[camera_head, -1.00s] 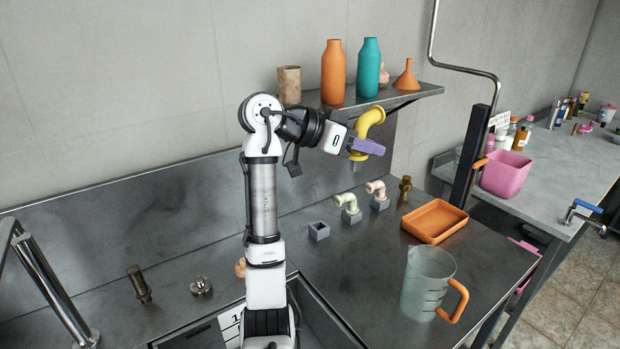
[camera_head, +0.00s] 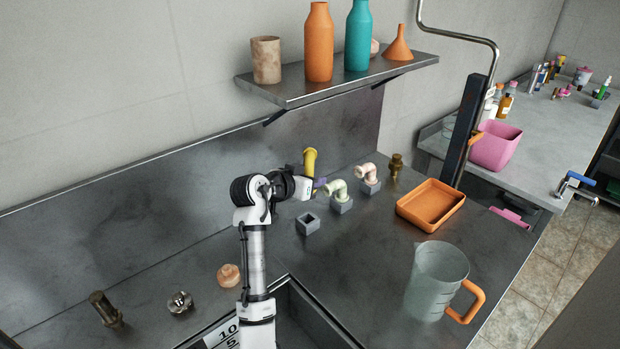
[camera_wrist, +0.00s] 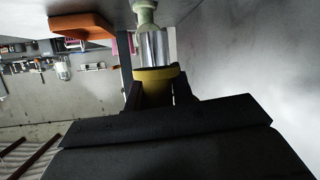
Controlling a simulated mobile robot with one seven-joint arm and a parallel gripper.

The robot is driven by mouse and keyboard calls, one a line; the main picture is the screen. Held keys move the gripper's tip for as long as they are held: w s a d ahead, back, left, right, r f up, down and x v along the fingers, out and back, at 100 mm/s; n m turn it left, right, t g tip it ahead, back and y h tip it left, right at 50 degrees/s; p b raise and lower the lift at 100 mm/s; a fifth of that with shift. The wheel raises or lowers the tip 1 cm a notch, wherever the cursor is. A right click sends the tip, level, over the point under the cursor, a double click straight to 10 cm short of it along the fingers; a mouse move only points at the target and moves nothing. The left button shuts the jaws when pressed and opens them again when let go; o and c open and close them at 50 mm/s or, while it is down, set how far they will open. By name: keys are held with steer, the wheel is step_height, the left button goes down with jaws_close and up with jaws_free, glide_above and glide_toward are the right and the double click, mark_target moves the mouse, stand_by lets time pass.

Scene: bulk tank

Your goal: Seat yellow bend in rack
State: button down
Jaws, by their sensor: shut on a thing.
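The yellow bend (camera_head: 310,159) is held by my gripper (camera_head: 318,186), low behind the rack blocks in the head view. In the wrist view, my gripper (camera_wrist: 158,92) is shut around the yellow bend (camera_wrist: 155,73), and a silvery end points away from it. The rack shows as a row of grey square blocks. The nearest block (camera_head: 307,224) is empty with an open square hole. The middle block holds a pale green bend (camera_head: 335,188), and the far block holds a pale pink bend (camera_head: 365,171). The yellow bend's lower end is hidden in the head view.
A brass fitting (camera_head: 395,166) and an orange tray (camera_head: 431,204) are right of the rack. A clear jug (camera_head: 436,280) stands in front. A shelf (camera_head: 335,82) with bottles hangs above. A sink basin (camera_head: 300,322) opens at the front.

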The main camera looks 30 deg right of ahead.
steer(key=shift+a, duration=0.2)
steer(key=b, duration=0.4)
glide_above(311, 215)
steer(key=shift+f, duration=2.9)
steer(key=shift+f+b, duration=1.4)
steer(key=shift+f, duration=0.65)
steer(key=c, duration=1.1)
jaws_free()
steer(key=shift+r, duration=0.1)
